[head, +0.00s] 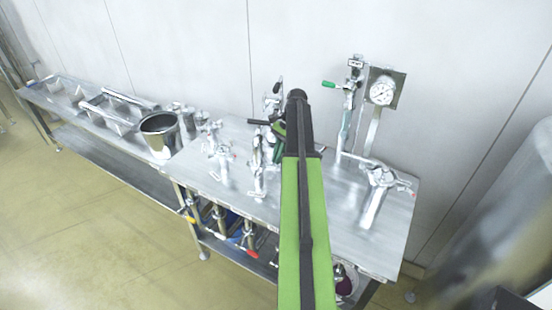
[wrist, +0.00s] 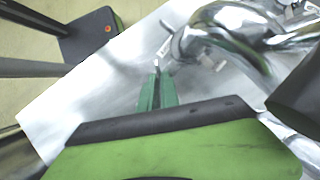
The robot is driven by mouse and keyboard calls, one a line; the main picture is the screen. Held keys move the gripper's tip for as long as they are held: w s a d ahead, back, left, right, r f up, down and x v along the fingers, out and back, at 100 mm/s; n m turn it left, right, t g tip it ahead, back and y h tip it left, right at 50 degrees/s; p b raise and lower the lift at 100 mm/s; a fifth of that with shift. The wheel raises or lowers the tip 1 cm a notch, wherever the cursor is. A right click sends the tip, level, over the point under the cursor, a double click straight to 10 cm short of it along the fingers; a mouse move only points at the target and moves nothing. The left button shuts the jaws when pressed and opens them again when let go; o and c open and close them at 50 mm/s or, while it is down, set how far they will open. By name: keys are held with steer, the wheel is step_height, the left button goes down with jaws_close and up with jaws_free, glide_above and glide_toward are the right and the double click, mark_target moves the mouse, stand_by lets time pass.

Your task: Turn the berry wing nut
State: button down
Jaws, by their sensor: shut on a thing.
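In the wrist view my gripper's narrow green fingers (wrist: 155,88) are together over the steel table. Their tips meet at a small greyish part (wrist: 156,66), just left of a shiny chrome pipe fitting (wrist: 228,32). I cannot make out a berry-coloured wing nut in either view, nor tell whether the small part is it. In the head view my green and black arm reaches over the table, and my gripper (head: 278,140) is partly hidden behind it, among the chrome valve fittings.
The steel table (head: 395,240) carries several chrome fittings, one at the right (head: 378,178). A pressure gauge (head: 382,92) and a green-handled valve (head: 330,84) stand near the wall. A steel pot (head: 160,130) is at left. A dark purplish round thing (head: 344,284) shows below the table edge.

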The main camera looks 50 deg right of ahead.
steer(key=shift+d+n, duration=0.15)
steer(key=shift+n, duration=0.15)
stand_by(0.4)
steer(key=c, duration=1.6)
jaws_free()
steer(key=shift+s, duration=0.15)
steer(key=shift+r, duration=0.1)
steer(key=p+v, duration=1)
steer(key=v, duration=0.1)
steer(key=p+v, duration=0.6)
steer(key=shift+w+r, duration=0.2)
steer(key=shift+w, duration=0.05)
